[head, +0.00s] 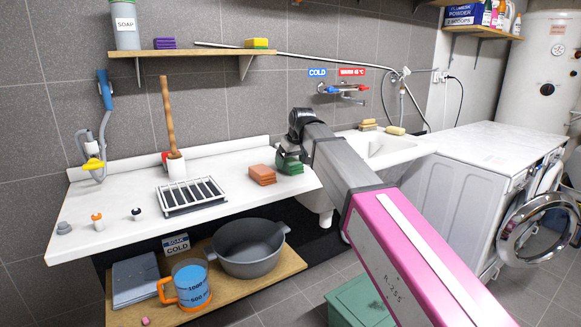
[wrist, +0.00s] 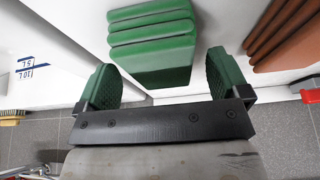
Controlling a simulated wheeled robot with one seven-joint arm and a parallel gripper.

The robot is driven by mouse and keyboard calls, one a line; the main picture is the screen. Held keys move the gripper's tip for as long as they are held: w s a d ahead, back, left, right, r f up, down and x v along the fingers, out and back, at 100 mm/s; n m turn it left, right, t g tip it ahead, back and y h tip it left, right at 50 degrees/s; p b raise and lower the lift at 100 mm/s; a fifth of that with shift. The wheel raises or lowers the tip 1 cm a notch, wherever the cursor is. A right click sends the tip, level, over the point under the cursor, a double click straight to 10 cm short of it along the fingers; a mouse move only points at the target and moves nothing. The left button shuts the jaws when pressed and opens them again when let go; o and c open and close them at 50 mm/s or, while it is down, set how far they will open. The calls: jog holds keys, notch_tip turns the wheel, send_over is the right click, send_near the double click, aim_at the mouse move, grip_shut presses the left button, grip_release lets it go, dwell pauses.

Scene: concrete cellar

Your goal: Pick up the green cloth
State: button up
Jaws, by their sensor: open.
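The green cloth (wrist: 152,40) is a folded stack of several layers on the white worktop. In the head view the green cloth (head: 291,167) lies just right of a folded brown-orange cloth, partly hidden by my gripper. My gripper (wrist: 164,78) is open, its two green-padded fingers apart. In the wrist view the near end of the cloth lies between the fingers, with a gap on each side. No contact shows. In the head view my gripper (head: 291,152) is right at the cloth, and its fingertips are hard to tell from it.
The brown-orange cloth (head: 262,175) sits close beside the green one; it shows at the right in the wrist view (wrist: 286,36). A white rack (head: 190,196) and a wooden-handled plunger (head: 171,125) stand to the left. A sink (head: 378,146) is at the right. A shelf (head: 190,52) hangs above.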

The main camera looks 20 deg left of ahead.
aim_at(288, 160)
jog(key=shift+x, duration=0.8)
jog(key=shift+f, duration=0.1)
jog(key=shift+c, duration=0.3)
jog(key=c, duration=0.9)
jog(key=shift+c, duration=0.2)
jog(key=shift+r, duration=0.55)
jog(key=r, duration=0.4)
jog(key=shift+s+a, duration=0.25)
jog(key=shift+a, duration=0.15)
jog(key=s+a+r, duration=0.4)
jog(key=a, duration=0.1)
jog(key=s+a+r, duration=0.2)
jog(key=a, duration=0.1)
jog(key=shift+s+a, duration=0.25)
